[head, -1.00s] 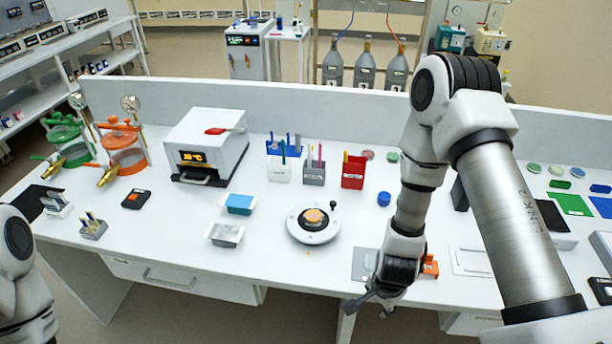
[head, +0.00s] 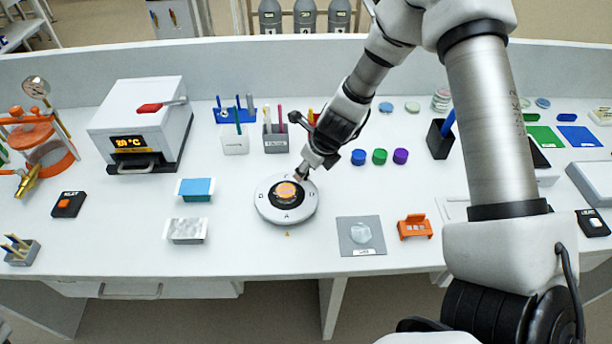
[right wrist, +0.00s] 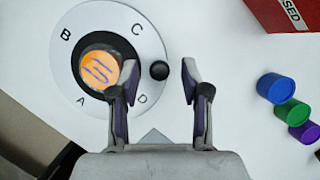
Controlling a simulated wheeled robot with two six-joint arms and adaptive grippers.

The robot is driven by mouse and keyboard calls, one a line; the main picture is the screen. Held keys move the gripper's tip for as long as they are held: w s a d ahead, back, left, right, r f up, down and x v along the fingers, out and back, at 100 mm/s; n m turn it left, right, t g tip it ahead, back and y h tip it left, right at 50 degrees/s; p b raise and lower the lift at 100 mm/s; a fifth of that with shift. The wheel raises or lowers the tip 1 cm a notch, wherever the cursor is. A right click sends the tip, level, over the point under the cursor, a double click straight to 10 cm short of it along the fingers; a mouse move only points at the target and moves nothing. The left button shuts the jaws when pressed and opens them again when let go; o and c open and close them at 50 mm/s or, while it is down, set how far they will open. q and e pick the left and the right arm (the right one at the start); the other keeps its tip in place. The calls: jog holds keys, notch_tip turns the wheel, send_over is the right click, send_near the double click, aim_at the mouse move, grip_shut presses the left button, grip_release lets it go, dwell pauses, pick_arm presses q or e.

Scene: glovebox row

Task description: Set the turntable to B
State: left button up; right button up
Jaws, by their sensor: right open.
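The turntable (head: 265,210) is a round white dial on the bench with a dark hub and an orange disc (head: 287,190) on top. In the right wrist view its rim (right wrist: 103,15) bears the letters A, B, C and D, and a black knob (right wrist: 159,70) stands between C and D. In the head view the A faces the small yellow mark (head: 287,234) on the bench in front. My right gripper (head: 302,174) is open at the dial's far right edge, with one finger on each side of the knob. My left gripper is not in view.
Blue, green and purple caps (head: 379,156) stand to the right. A grey mat (head: 346,246) and an orange holder (head: 415,227) lie front right. A foil tray (head: 186,231) and a blue-topped tray (head: 196,189) lie left. Pen racks (head: 276,140) stand behind.

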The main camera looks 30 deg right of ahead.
jog(key=shift+w+f, duration=0.3)
jog(key=shift+f, duration=0.05)
jog(key=shift+s+r, duration=0.3)
jog(key=shift+s, duration=0.1)
grip_shut()
